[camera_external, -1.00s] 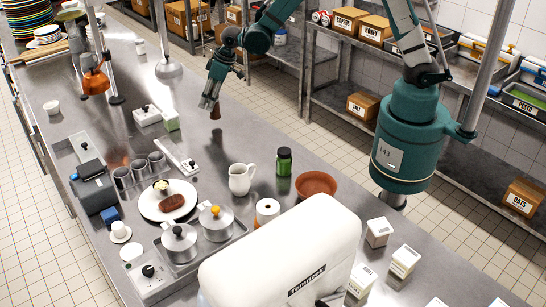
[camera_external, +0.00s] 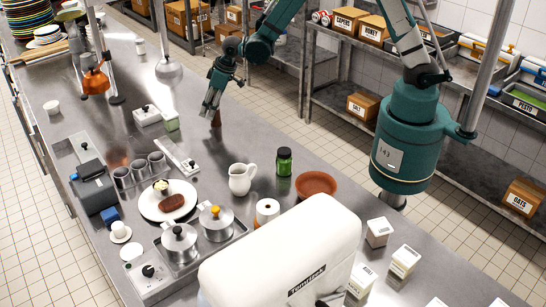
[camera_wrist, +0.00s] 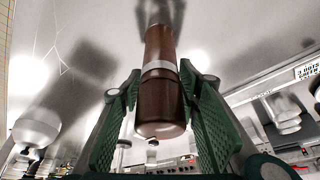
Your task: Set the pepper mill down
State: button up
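The pepper mill (camera_wrist: 160,95) is dark brown with a silver band. In the wrist view it stands between the two green finger pads of my gripper (camera_wrist: 160,88), which close on its sides near the band. In the external view my gripper (camera_external: 211,108) points down over the steel counter, with the mill (camera_external: 216,119) showing as a small brown shape below the fingertips. The mill looks upright. Its lower end is at or just above the counter; I cannot tell whether it touches.
The steel counter (camera_external: 245,128) around the mill is clear. A white switch box (camera_external: 147,116) and green block (camera_external: 171,122) stand to its left. A white jug (camera_external: 241,179), green jar (camera_external: 284,162) and terracotta bowl (camera_external: 316,184) stand nearer the camera.

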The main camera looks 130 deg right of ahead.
jog(key=shift+o, duration=0.5)
jog(key=shift+r, duration=0.25)
jog(key=v, duration=1.2)
jog(key=shift+a, duration=0.1)
dwell(0.9)
jog(key=w+a+r+n+t, duration=0.1)
jog(key=a+r, duration=0.3)
jog(key=a, duration=0.6)
jog(key=a+r+n, duration=0.2)
jog(key=a+r, duration=0.3)
jog(key=a, duration=0.4)
jog(key=w+a+r+n+t, duration=0.1)
jog(key=a+r, duration=0.3)
jog(key=a, duration=0.6)
jog(key=s+a+r+n+y, duration=0.1)
jog(key=s+a, duration=0.4)
jog(key=a, duration=0.4)
jog(key=s+a+r+n+t+y, duration=0.1)
jog(key=s+a+n, duration=0.1)
jog(key=s+a, duration=0.3)
jog(key=s+a+r+n+t+y, duration=0.1)
jog(key=s+a, duration=0.4)
jog(key=a, duration=0.7)
jog(key=shift+a+r+n, duration=0.2)
jog(key=shift+a+n, duration=0.2)
jog(key=shift+n, duration=0.1)
jog(key=shift+f, duration=0.1)
